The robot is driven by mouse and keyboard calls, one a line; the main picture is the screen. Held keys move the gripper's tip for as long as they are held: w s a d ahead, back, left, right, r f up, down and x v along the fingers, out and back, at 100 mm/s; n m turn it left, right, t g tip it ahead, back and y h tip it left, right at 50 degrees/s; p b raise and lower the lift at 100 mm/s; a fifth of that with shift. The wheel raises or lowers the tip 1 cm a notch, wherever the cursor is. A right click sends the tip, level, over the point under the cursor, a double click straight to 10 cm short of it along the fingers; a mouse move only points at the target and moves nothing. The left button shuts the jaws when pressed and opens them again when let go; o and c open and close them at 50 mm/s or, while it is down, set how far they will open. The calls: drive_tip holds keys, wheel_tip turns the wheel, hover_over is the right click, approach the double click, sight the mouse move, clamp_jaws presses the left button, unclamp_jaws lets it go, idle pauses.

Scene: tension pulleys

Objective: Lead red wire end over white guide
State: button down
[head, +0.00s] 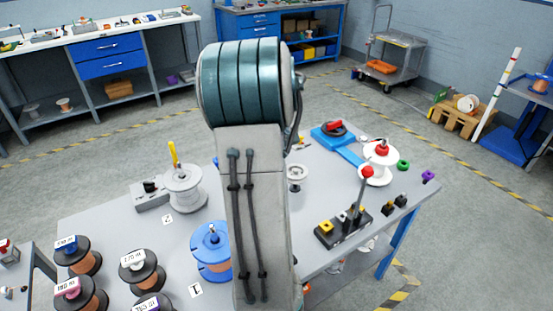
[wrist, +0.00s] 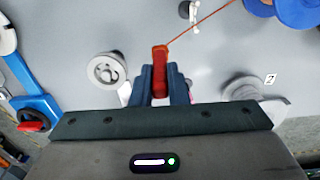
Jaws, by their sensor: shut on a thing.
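My gripper (wrist: 160,78) is shut on the red wire end (wrist: 160,70), a red block held upright between the blue fingers. A thin red-orange wire (wrist: 205,19) runs from it up and right toward the blue spool (wrist: 296,14). The wire crosses near a small white piece (wrist: 194,14) at the top; I cannot tell whether they touch. A pale round pulley (wrist: 107,70) stands left of my gripper, apart from it; it also shows in the head view (head: 296,172). Which of these is the white guide is unclear. My arm hides the gripper in the head view.
A white spool (head: 184,190) and the blue spool (head: 212,250) stand left of my arm. On the right are a black block with a red-knobbed lever (head: 343,228) and a white spool with a red top (head: 378,162). A blue tool (head: 335,138) lies at the back.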

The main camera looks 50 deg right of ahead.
drive_tip(key=shift+f+b, duration=0.3)
drive_tip(key=shift+f, duration=0.45)
drive_tip(key=shift+f, duration=0.1)
wheel_tip(320, 180, down, 5)
drive_tip(key=b, duration=0.4)
drive_tip(key=shift+f, duration=0.15)
